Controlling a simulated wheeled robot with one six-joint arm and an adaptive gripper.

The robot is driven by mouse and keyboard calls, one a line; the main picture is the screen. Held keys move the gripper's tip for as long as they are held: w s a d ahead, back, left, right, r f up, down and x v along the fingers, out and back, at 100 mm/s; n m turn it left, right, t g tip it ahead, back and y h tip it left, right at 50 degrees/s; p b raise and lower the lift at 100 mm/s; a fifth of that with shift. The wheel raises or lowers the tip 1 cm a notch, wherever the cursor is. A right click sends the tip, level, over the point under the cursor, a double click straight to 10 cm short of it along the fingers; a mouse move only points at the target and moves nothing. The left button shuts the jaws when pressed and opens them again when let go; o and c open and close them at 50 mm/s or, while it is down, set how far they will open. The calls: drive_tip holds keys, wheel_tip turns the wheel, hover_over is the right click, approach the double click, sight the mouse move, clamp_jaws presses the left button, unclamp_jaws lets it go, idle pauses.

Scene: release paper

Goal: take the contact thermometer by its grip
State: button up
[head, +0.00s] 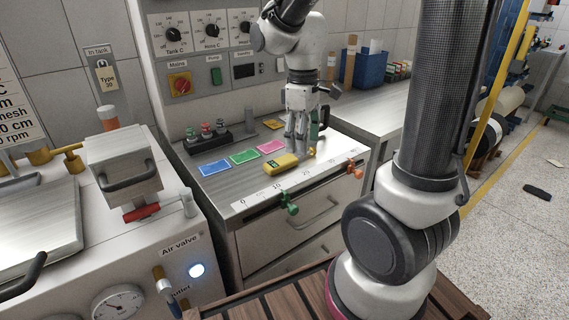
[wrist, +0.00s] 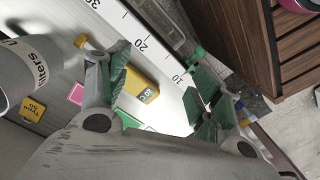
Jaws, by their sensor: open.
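The contact thermometer looks to be the yellow device (head: 282,163) with a small green display, lying on the bench top near its front edge. My gripper (head: 297,138) points down just above and behind it. In the wrist view the yellow body (wrist: 141,84) shows between my green-padded fingers (wrist: 165,92), closer to the left one, which hides part of it. A small orange-yellow end (wrist: 80,41) shows beyond that left finger; its link to the body is hidden. My fingers are apart, with nothing held. Whether a finger touches the thermometer cannot be told.
Blue (head: 214,168), green (head: 244,156) and pink (head: 271,147) cards lie left of and behind the thermometer. A ruler strip (head: 290,184) runs along the front edge, with green (head: 289,196) and orange clamps (head: 355,168). A dark rack (head: 207,139) stands at the back left.

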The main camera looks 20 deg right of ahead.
sight(284, 159)
drive_tip(key=w+n, duration=0.2)
drive_tip(key=w+a+f+n, duration=0.1)
drive_tip(key=w+n, duration=0.1)
drive_tip(key=n, duration=0.1)
drive_tip(key=w+f+n, duration=0.1)
drive_tip(key=w+n, duration=0.1)
drive_tip(key=n, duration=0.1)
drive_tip(key=shift+w+a, duration=0.2)
drive_tip(key=shift+a, duration=0.05)
drive_tip(key=shift+w+r+n+t, duration=0.2)
drive_tip(key=shift+w+n+t, duration=0.1)
drive_tip(key=shift+n, duration=0.7)
drive_tip(key=shift+w+f+n, duration=0.1)
drive_tip(key=shift+n, duration=0.9)
wheel_tip(284, 159, down, 8)
drive_tip(key=shift+w+r, duration=0.1)
drive_tip(key=shift+r, duration=0.05)
drive_tip(key=c, duration=1.2)
